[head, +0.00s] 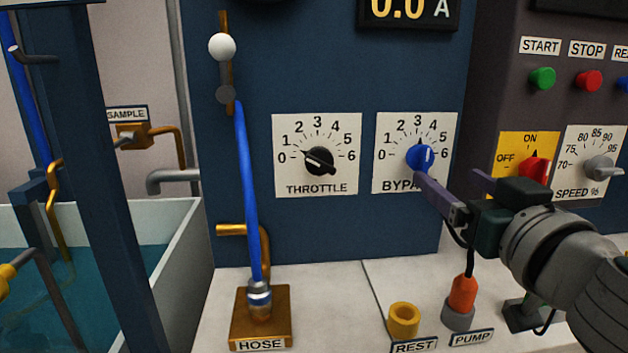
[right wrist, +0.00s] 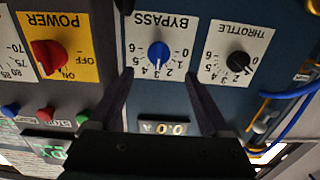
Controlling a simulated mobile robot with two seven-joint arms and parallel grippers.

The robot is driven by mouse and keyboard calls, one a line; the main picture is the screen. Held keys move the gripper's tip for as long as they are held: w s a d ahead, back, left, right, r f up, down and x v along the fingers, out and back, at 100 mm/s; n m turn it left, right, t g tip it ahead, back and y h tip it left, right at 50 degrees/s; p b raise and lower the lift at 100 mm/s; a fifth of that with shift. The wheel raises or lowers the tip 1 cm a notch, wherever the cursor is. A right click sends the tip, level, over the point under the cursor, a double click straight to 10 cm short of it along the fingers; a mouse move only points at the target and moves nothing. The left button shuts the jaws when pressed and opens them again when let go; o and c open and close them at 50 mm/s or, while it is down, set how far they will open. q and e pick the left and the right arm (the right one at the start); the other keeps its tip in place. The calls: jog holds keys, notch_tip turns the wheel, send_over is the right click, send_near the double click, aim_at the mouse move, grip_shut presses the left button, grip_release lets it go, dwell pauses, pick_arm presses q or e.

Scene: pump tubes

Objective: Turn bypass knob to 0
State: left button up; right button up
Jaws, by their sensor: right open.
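The blue bypass knob (head: 420,157) sits on a white dial plate marked 0 to 6, labelled BYPASS, on the dark blue panel. Its pointer appears to be near 3. In the right wrist view the knob (right wrist: 158,54) shows upside down. My right gripper (head: 448,175) is open in front of the dial, and its near finger covers part of the label. In the right wrist view the knob lies ahead, between the lines of the two fingers, and neither finger touches it. My left gripper is not in view.
The black throttle knob (head: 319,161) is left of the bypass dial. The red power knob (head: 535,169) is close on the right, behind my gripper. A blue hose (head: 249,190) runs down to the hose port. A yellow rest socket (head: 403,319) stands below.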

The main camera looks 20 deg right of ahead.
aim_at(427, 160)
jog(key=x, duration=0.9)
jog(key=shift+w+d+r, duration=0.1)
jog(key=shift+w+d, duration=0.15)
jog(key=shift+w, duration=0.05)
grip_shut()
dwell(0.3)
